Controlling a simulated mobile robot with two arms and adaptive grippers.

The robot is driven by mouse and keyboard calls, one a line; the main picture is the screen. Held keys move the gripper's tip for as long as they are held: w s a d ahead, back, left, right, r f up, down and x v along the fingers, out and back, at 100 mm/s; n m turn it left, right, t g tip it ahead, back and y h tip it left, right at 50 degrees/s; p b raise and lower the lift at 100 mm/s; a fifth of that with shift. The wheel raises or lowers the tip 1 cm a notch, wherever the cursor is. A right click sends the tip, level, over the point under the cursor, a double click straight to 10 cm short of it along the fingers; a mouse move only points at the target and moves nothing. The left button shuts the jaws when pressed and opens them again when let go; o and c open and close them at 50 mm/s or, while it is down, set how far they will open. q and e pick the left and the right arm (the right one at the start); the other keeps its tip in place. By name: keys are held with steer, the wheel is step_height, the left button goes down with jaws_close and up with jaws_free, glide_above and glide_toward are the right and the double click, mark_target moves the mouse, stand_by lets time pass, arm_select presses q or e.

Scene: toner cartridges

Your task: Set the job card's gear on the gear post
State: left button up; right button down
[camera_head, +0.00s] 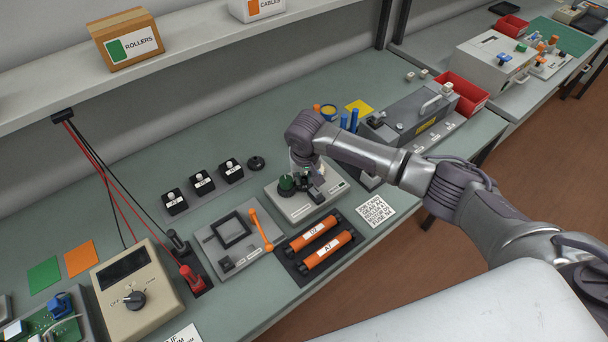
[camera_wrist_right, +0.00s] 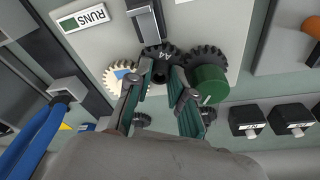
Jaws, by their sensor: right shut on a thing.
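The gear unit (camera_head: 321,204) is a light box on the bench, with a green knob (camera_head: 287,183) on a dark gear at its left. My right gripper (camera_head: 309,172) is over this unit, pointing down. In the right wrist view my right gripper (camera_wrist_right: 157,78) is shut on a dark toothed gear (camera_wrist_right: 158,53) whose mark looks like 44. This gear is between a pale gear (camera_wrist_right: 122,76) and the green-knobbed gear (camera_wrist_right: 209,84). The post is hidden, and I cannot tell whether the held gear is seated. The job card (camera_head: 375,211) lies right of the unit, its small print hard to read.
A black tray with orange rollers (camera_head: 327,252) lies in front of the unit. A frame with an orange lever (camera_head: 262,230) is at left. Small black blocks (camera_head: 203,182) and a loose dark gear (camera_head: 257,163) lie behind. A grey machine (camera_head: 410,110) stands at back right.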

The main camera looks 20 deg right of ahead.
steer(key=c, duration=0.9)
jaws_free()
steer(key=shift+c, duration=0.2)
steer(key=shift+r, duration=0.1)
step_height(320, 180, up, 12)
steer(key=s, duration=0.2)
steer(key=shift+s+f, duration=0.15)
steer(key=shift+f, duration=0.1)
